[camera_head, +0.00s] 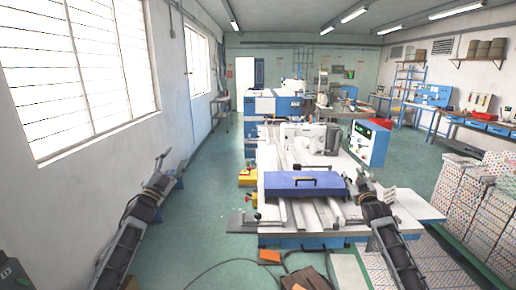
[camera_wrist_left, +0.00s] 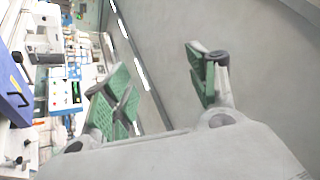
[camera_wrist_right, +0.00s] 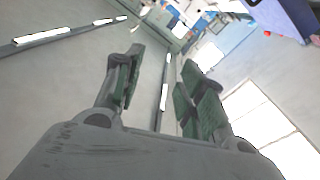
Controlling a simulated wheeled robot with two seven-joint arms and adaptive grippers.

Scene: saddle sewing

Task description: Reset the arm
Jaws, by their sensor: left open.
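My left gripper (camera_head: 163,163) is raised at the left in the head view, in front of the wall and clear of the machine. In the left wrist view its green-padded fingers (camera_wrist_left: 158,78) stand apart with nothing between them. My right gripper (camera_head: 363,178) is raised at the right in the head view, in front of the sewing machine table's right part. In the right wrist view its green-padded fingers (camera_wrist_right: 160,75) are apart and empty.
A white sewing machine table (camera_head: 425,208) with a blue-purple cover plate (camera_head: 305,185) stands in the middle. Stacked patterned boxes (camera_head: 485,205) fill the right. Free green floor (camera_head: 205,190) lies left of the table.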

